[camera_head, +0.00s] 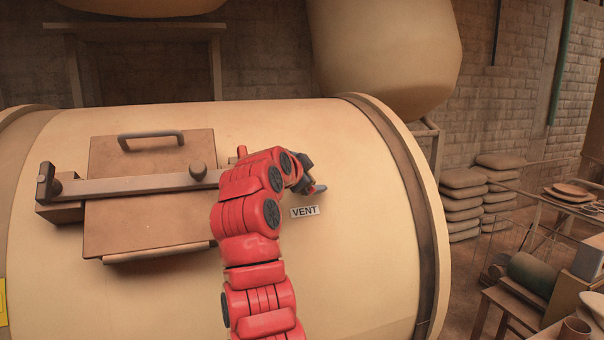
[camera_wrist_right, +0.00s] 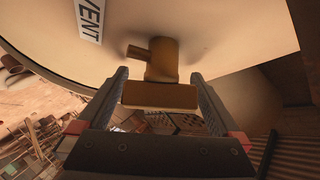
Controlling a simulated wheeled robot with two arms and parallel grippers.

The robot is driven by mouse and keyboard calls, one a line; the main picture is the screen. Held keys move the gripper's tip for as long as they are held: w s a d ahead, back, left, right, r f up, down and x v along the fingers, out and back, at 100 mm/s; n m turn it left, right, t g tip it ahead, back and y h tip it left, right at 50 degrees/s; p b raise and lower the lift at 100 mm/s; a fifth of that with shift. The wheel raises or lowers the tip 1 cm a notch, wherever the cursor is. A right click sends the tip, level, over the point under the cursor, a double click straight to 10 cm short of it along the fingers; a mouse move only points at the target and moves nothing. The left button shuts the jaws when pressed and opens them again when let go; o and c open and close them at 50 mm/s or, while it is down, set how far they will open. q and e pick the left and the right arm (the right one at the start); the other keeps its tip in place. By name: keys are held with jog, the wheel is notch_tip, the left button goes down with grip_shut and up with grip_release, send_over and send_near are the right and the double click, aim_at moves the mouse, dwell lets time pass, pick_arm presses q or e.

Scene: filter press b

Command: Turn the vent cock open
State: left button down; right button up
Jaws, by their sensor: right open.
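The vent cock (camera_wrist_right: 162,62) is a brass-coloured fitting on the underside of the cream vessel in the right wrist view. It has a short side spout and a flat, bar-like handle (camera_wrist_right: 160,96). My right gripper (camera_wrist_right: 160,76) is open, with one finger on each side of the handle. I cannot tell whether either finger touches it. In the head view my right gripper (camera_head: 315,188) is at the vessel wall, just above the VENT label (camera_head: 305,211), and hides most or all of the cock. The label also shows in the wrist view (camera_wrist_right: 91,16). My left gripper is not in view.
The cream vessel (camera_head: 350,270) fills the middle. A hatch (camera_head: 150,215) with a metal bar (camera_head: 130,184) and a handle (camera_head: 150,135) sits left of my right arm. Stacked sacks (camera_head: 462,205) and a cluttered table (camera_head: 545,312) stand at the right.

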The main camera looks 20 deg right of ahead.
jog(key=b+v, duration=0.5)
jog(key=v, duration=1.2)
jog(key=shift+b, duration=0.3)
jog(key=shift+s, duration=0.1)
